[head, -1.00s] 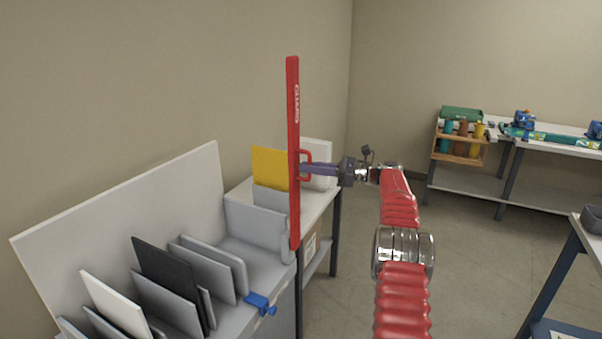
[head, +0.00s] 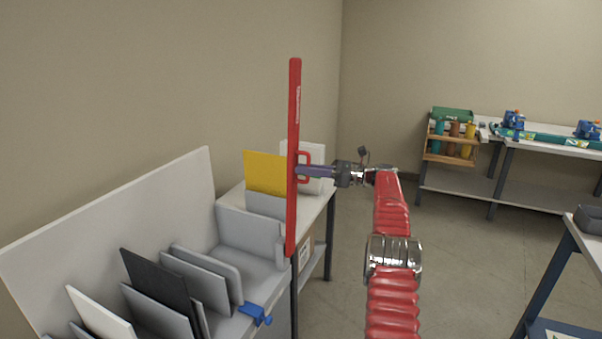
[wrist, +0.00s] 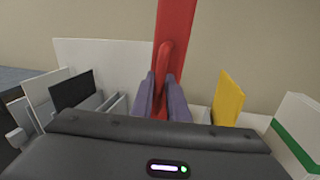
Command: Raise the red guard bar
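The red guard bar (head: 294,120) stands almost upright at the far end of the grey sheet rack, its lower end beside the rack's end. A red loop handle (head: 304,166) sticks out from its right side. My gripper (head: 302,170) reaches the handle from the right. In the wrist view, my gripper's two purple-grey fingers (wrist: 162,98) lie on either side of the red handle (wrist: 164,65), closed on it. The guard bar (wrist: 177,22) rises behind the handle there. The exact finger contact is partly hidden.
The rack (head: 250,248) holds grey, black and white sheets; a blue clamp (head: 256,314) sits on its edge. A yellow panel (head: 266,172) stands behind the bar. Benches stand at the right, including one with a bottle crate (head: 450,145). Floor between is clear.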

